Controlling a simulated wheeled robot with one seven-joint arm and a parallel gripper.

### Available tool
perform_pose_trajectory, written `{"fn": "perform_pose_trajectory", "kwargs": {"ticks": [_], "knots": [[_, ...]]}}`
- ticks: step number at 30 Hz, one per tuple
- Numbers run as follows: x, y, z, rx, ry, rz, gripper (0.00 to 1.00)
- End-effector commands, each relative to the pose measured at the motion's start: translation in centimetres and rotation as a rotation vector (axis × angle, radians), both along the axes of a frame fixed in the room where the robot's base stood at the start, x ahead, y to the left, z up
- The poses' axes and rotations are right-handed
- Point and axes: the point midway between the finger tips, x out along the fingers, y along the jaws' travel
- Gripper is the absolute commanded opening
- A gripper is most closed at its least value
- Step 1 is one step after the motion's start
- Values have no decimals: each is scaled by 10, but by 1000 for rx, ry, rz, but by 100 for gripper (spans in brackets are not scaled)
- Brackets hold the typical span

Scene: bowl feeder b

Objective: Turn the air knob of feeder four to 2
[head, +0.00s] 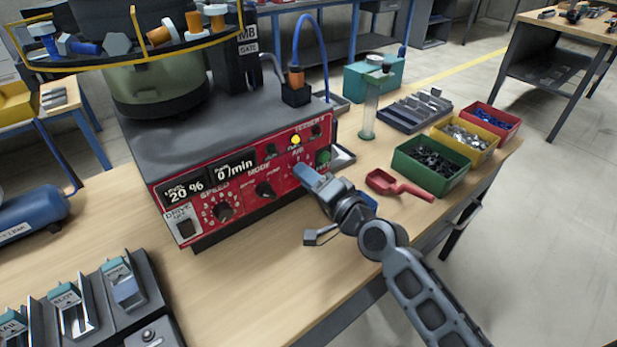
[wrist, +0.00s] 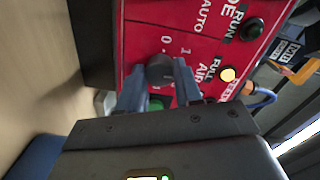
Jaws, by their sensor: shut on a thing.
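The red front panel (head: 240,190) of the bowl feeder faces me, with the AIR label near its right end. In the wrist view the dark round air knob (wrist: 160,69) stands out from the red panel, with the marks 0 and 1 beside it. My gripper (wrist: 158,85) has one blue-grey finger on each side of the knob and is shut on it. In the head view my gripper (head: 304,178) reaches the panel below the AIR label and hides the knob. The knob's pointer and its other marks cannot be made out.
A green button (head: 323,158) and a lit yellow lamp (head: 295,140) sit close to the knob. The mode knob (head: 265,189) and speed knob (head: 223,211) are to the left. A red scoop (head: 385,183) and green bin (head: 430,165) stand right of my gripper. The table front is mostly clear.

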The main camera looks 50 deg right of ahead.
Motion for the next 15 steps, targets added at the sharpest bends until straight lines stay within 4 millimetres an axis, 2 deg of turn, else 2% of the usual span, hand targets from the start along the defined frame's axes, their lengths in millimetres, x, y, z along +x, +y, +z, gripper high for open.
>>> {"fn": "perform_pose_trajectory", "kwargs": {"ticks": [15], "knots": [[-1,-1,-1,99,-28,-1,4]]}}
